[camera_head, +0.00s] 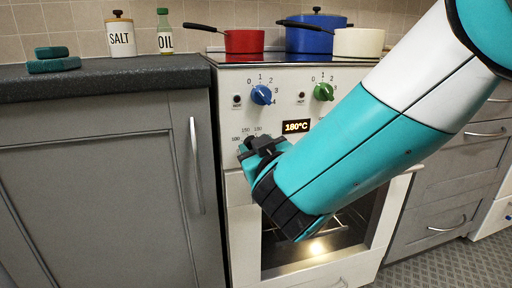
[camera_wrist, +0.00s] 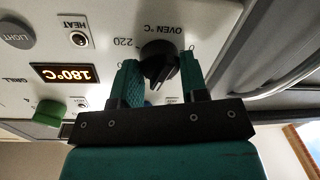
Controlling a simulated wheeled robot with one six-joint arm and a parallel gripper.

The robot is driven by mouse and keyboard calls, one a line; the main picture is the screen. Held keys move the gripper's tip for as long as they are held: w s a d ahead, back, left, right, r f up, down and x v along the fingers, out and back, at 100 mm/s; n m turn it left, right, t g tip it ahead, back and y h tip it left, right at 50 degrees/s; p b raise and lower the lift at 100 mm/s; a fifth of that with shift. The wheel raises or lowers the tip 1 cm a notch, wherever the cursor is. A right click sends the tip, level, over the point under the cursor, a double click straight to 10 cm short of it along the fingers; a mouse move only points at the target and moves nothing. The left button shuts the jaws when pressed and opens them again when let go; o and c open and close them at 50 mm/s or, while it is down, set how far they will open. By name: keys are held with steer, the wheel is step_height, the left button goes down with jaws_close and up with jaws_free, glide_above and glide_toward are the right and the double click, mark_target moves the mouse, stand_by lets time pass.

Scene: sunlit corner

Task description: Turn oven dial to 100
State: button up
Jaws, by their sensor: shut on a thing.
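The black oven dial (camera_wrist: 158,62) sits on the white front panel of the stove (camera_head: 233,120). In the wrist view, which is upside down, it lies between the two teal fingers of my gripper (camera_wrist: 160,70). My gripper is shut on the dial. In the head view my gripper (camera_head: 260,147) is at the panel's lower left and hides the dial, with scale numbers showing around it. The display (camera_head: 296,127) reads 180°C and also shows in the wrist view (camera_wrist: 63,74). The dial's exact pointer angle is hard to tell.
A blue knob (camera_head: 261,95) and a green knob (camera_head: 323,92) are above my gripper. The oven door handle (camera_head: 400,174) lies below and the lit oven window (camera_head: 318,247) shows. A red pot (camera_head: 244,41), blue pot (camera_head: 308,38) and cream pot (camera_head: 358,43) stand on the hob.

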steer(key=shift+a+n+h+p, duration=0.1)
steer(key=shift+n+h+p, duration=0.25)
steer(key=shift+n+p, duration=2.6)
steer(key=shift+a+n+h+p, duration=0.1)
steer(key=shift+n+h+p, duration=0.65)
steer(key=shift+n, duration=4)
steer(key=shift+s+y+p, duration=0.1)
steer(key=shift+y+p, duration=0.3)
steer(key=shift+p, duration=0.05)
steer(key=shift+f, duration=0.1)
steer(key=o, duration=0.9)
steer(key=shift+d, duration=0.1)
